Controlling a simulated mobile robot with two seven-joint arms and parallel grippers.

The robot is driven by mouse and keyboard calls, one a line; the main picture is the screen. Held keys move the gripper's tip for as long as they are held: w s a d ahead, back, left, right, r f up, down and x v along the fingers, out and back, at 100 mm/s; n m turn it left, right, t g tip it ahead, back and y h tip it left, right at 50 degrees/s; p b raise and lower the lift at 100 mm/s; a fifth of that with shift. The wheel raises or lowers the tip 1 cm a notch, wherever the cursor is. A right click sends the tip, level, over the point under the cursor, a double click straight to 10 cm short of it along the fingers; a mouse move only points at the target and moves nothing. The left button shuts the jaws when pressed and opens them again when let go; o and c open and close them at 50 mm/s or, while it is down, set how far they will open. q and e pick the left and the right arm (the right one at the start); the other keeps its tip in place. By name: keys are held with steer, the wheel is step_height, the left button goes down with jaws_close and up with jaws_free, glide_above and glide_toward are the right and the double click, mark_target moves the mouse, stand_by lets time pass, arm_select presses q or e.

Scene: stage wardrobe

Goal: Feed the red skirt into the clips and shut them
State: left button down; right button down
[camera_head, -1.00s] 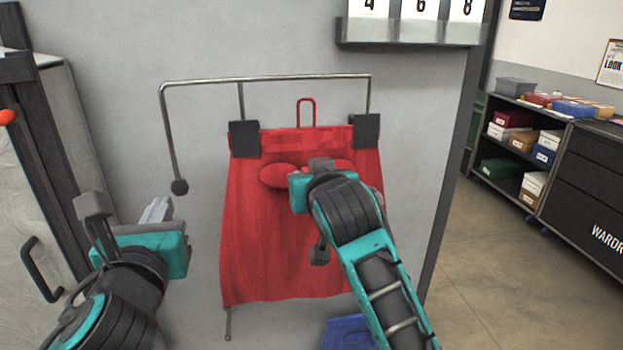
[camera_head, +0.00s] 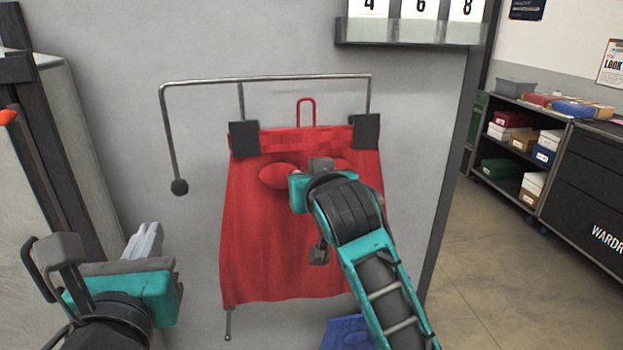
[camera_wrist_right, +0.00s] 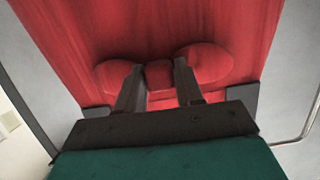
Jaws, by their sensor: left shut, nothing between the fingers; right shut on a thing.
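The red skirt (camera_head: 265,230) hangs flat against the grey wall, with a bow-like gather at its upper middle. Its waistband lies at two dark clips, the left clip (camera_head: 244,138) and the right clip (camera_head: 366,131), under a metal bar (camera_head: 270,78). I cannot tell whether the clips are shut. My right gripper (camera_wrist_right: 158,88) is shut on the centre of the skirt's gather; in the head view its own wrist hides the fingertips. My left gripper (camera_head: 146,238) is shut and empty, low and left of the skirt, apart from it.
The bar's left end bends down to a dark ball (camera_head: 179,187). A red loop (camera_head: 306,110) stands above the waistband. Blue cloth (camera_head: 347,332) lies below the skirt. A shelf with boxes (camera_head: 528,143) stands far right. Number cards (camera_head: 420,10) sit on a ledge above.

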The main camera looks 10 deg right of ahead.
steer(key=c, duration=0.6)
jaws_free()
steer(key=shift+c, duration=0.2)
steer(key=shift+s, duration=0.15)
